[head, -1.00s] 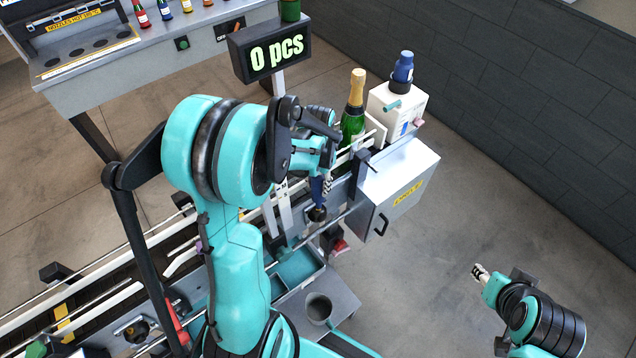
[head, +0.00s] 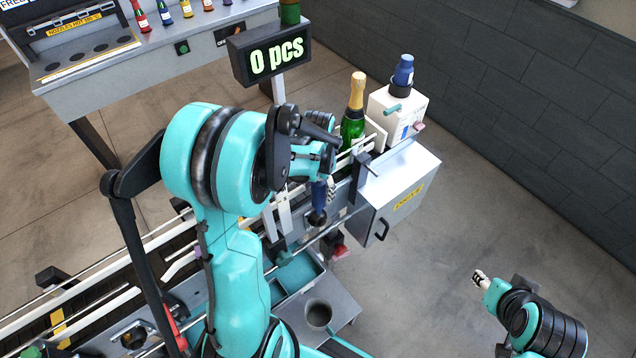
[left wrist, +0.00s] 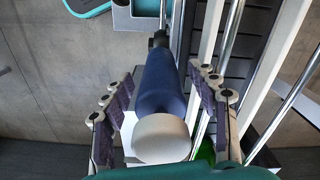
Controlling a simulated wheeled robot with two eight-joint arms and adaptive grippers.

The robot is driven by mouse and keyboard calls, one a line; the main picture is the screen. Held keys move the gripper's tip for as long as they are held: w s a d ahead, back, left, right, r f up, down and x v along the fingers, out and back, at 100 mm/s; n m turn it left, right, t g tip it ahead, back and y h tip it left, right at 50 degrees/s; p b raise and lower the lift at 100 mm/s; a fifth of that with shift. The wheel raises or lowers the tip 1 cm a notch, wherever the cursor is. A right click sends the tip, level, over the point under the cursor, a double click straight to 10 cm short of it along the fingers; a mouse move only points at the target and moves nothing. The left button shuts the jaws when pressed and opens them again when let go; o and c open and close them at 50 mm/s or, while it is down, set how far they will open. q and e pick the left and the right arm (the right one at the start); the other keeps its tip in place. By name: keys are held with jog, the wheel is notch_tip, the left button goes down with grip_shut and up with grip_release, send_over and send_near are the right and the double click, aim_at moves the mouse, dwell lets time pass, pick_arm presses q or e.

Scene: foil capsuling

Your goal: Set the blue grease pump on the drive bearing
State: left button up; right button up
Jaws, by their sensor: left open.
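The blue grease pump (head: 318,193) stands at the side of the conveyor, its lower end at a dark round fitting (head: 317,217) that looks like the drive bearing. In the left wrist view the pump (left wrist: 163,85) has a pale round end nearest me and a dark nozzle at the far end. My left gripper (left wrist: 160,108) is open, with one finger on each side of the pump and gaps visible. In the head view my left gripper (head: 326,180) is partly hidden by its arm. My right gripper (head: 480,275) is far from the pump, over the floor at the right.
A green bottle with a gold top (head: 354,115) stands on the conveyor behind the pump. A white box with a blue bottle (head: 402,72) is beyond it. A grey cabinet (head: 400,200) is right of the pump. A grey cup (head: 318,313) sits below. Floor at right is clear.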

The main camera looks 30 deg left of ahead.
pick_arm(q)
notch_tip(320, 180, up, 12)
jog(key=shift+f, duration=0.1)
jog(key=shift+d, duration=0.1)
dwell(0.7)
jog(key=s+d+r+n+t, duration=0.1)
jog(key=s+d+r+t, duration=0.1)
jog(key=s+d+t, duration=0.7)
notch_tip(320, 180, down, 14)
jog(key=s+d+g+b, duration=0.1)
jog(key=b, duration=1.2)
jog(key=shift+s+d+r+g, duration=0.25)
jog(key=shift+s+g, duration=0.1)
jog(key=shift+g, duration=0.05)
